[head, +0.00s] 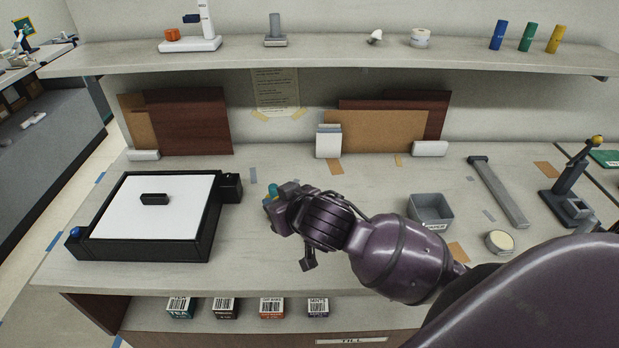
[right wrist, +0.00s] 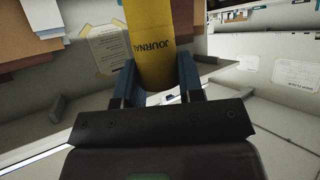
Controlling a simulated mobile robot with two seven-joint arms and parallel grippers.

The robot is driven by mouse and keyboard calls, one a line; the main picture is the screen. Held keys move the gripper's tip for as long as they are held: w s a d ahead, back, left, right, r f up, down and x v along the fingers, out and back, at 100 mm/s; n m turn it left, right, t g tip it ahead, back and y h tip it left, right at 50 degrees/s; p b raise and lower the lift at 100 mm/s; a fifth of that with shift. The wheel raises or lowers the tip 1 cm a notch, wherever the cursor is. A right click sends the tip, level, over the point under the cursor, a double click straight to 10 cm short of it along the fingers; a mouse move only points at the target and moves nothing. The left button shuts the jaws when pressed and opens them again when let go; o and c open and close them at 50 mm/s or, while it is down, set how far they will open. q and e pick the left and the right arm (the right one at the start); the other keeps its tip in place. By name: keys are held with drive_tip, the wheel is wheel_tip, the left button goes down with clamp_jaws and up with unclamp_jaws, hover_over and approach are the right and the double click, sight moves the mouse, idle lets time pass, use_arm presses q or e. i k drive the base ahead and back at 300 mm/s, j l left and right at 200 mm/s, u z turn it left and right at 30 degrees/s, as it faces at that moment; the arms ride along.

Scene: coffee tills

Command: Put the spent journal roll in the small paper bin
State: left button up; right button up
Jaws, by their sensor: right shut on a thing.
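In the right wrist view, a yellow roll (right wrist: 150,45) marked JOURNAL sits between the two blue fingers of my right gripper (right wrist: 157,82), which is shut on it. In the head view my right gripper (head: 273,196) is above the counter, right of the black-framed box, and the roll is hidden there. The small paper bin (head: 431,210), a grey open box with a label on its front, stands on the counter to the right, behind my right forearm and apart from the gripper. My left gripper is not in view.
A black-framed box with a white top (head: 150,210) stands at left. A grey bar (head: 497,192), a round cream-topped piece (head: 499,242) and a dark stand (head: 570,190) are at right. Leaning boards (head: 385,130) line the back wall below a shelf (head: 330,55).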

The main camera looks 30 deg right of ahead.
sight(427, 219)
drive_tip(key=l+z, duration=0.45)
drive_tip(key=z, duration=0.3)
drive_tip(key=i+l+z, duration=0.1)
drive_tip(key=z, duration=0.25)
drive_tip(key=l, duration=0.1)
